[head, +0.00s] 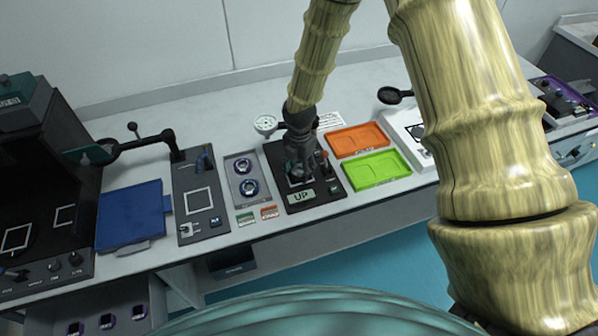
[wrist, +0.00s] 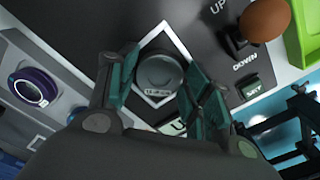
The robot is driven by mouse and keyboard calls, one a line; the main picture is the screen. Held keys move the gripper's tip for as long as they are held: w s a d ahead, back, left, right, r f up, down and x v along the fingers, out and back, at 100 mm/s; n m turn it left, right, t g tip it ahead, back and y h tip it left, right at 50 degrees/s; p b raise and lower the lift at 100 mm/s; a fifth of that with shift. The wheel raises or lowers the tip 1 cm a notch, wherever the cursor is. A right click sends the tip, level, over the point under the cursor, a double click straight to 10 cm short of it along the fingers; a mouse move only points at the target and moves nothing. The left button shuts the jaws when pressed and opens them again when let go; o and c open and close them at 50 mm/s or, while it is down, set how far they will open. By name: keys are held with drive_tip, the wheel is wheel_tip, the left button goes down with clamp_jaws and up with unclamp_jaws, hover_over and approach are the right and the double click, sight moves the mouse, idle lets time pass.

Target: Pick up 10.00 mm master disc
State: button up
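The master disc (wrist: 160,72) is a round grey disc with a small label too blurred to read. In the wrist view it sits inside a white square outline on a dark panel. My gripper (wrist: 160,92) is open, its two dark green fingers apart on either side of the disc. I see a gap between the fingers and the disc on at least one side. In the head view my gripper (head: 299,175) is over the dark gauge panel (head: 309,200) marked UP, and it largely hides the disc there.
An orange tray (head: 358,139) and a green tray (head: 377,169) lie right of the panel. A grey holder with two ringed pieces (head: 247,176) is to its left. A dial gauge (head: 265,124) stands behind. A red-brown knobbed lever (wrist: 264,20) rises close to my right finger.

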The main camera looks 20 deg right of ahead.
drive_tip(key=c, duration=0.7)
drive_tip(key=shift+r, duration=0.15)
